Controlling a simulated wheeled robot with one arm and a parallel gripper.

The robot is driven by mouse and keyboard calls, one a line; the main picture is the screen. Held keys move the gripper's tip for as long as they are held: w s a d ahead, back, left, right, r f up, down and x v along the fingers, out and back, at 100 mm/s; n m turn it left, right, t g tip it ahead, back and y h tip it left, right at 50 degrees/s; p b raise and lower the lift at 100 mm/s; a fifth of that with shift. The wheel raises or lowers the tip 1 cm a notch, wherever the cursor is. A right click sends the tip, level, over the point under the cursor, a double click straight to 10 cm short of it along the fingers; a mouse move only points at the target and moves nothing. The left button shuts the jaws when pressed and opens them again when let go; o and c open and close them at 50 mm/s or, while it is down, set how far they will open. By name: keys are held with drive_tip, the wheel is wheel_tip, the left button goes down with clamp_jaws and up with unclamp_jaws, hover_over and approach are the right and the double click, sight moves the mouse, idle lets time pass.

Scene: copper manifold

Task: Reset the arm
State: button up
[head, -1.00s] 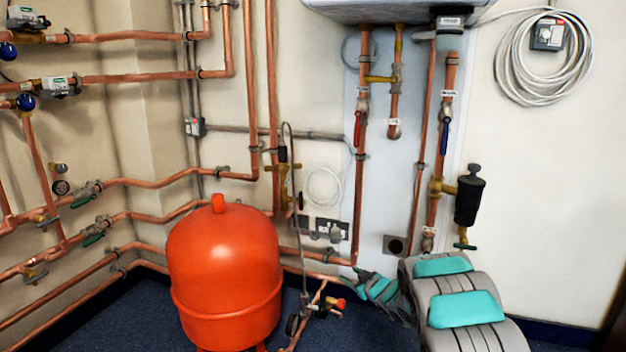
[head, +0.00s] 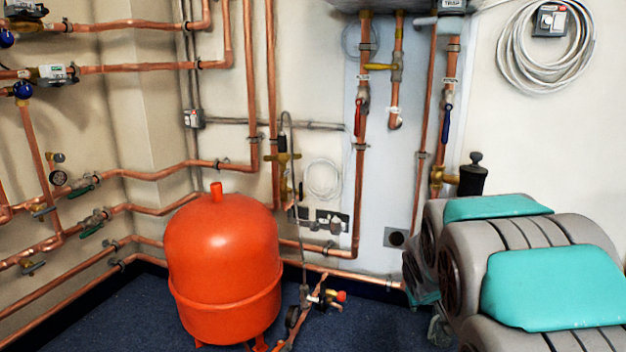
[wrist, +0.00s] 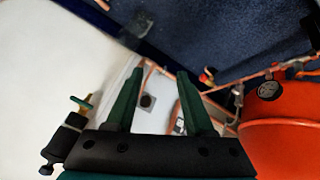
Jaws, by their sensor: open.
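My gripper (wrist: 157,103) is open in the wrist view, with two dark green fingers spread apart and nothing between them. The wall with a socket (wrist: 147,101) shows beyond the fingers. In the head view my grey and teal arm fills the lower right and hides most of the gripper. The copper pipes (head: 360,190) run down the wall to the left of my arm.
A red expansion vessel (head: 225,265) stands on the blue floor (head: 125,315); it also shows at the right of the wrist view (wrist: 285,150). A black filter (head: 472,178) hangs on pipework behind my arm. A red-capped valve (head: 340,296) sits low beside the vessel.

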drive_tip(key=s+a+f+g+y+b, duration=0.1)
drive_tip(key=s+a+g, duration=0.25)
drive_tip(key=s, duration=0.95)
drive_tip(key=s+a+m+g+y+b, duration=0.15)
drive_tip(key=s+a, duration=0.25)
drive_tip(key=s, duration=0.9)
drive_tip(key=s+a+f+g+b, duration=0.1)
drive_tip(key=s+a+g, duration=0.2)
drive_tip(key=s, duration=1)
wheel_tip(320, 180, up, 14)
drive_tip(key=p, duration=1.4)
drive_tip(key=shift+s+a, duration=0.2)
drive_tip(key=shift+s, duration=0.05)
drive_tip(key=shift+f+y, duration=0.15)
drive_tip(key=shift+y, duration=0.1)
